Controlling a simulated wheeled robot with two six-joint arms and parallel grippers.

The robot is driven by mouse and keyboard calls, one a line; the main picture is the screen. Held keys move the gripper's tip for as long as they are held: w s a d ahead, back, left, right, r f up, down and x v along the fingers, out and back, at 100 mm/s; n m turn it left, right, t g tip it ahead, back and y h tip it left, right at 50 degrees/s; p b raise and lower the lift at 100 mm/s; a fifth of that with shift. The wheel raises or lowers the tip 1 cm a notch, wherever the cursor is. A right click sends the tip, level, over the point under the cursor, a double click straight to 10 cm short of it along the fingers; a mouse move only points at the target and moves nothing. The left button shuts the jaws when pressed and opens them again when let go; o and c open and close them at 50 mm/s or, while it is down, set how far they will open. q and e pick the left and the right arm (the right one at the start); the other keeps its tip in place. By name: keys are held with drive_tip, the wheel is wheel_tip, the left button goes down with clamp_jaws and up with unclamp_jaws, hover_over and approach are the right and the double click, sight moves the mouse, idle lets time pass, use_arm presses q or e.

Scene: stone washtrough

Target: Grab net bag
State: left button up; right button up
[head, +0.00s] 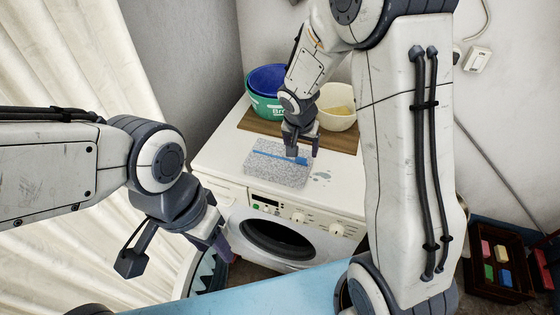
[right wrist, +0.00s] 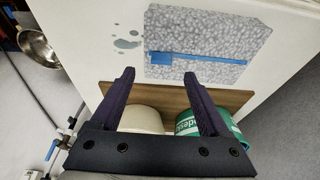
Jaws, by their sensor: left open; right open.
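The net bag (head: 276,172) lies flat on top of the white washing machine, near its front. It is a grey speckled rectangle with a blue zip strip; it also shows at the top of the right wrist view (right wrist: 205,30). My right gripper (head: 303,153) is open and empty, above the back right part of the bag and pointing down. In the right wrist view its two dark fingers (right wrist: 160,74) stand apart with nothing between them, short of the bag's zip edge. My left gripper (head: 220,244) is open, low at the machine's front left, away from the bag.
A brown wooden board (head: 340,138) behind the bag bears a cream bowl (head: 338,120) and a green tub (head: 262,104) with a blue basin (head: 268,79). Small wet spots (head: 321,176) lie right of the bag. A dark crate (head: 500,262) with coloured blocks stands at the right.

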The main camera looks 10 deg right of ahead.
sight(301, 158)
drive_tip(key=x, duration=0.5)
drive_tip(key=shift+w+f, duration=0.2)
drive_tip(key=shift+f, duration=0.1)
drive_tip(key=shift+a, duration=0.1)
clamp_jaws()
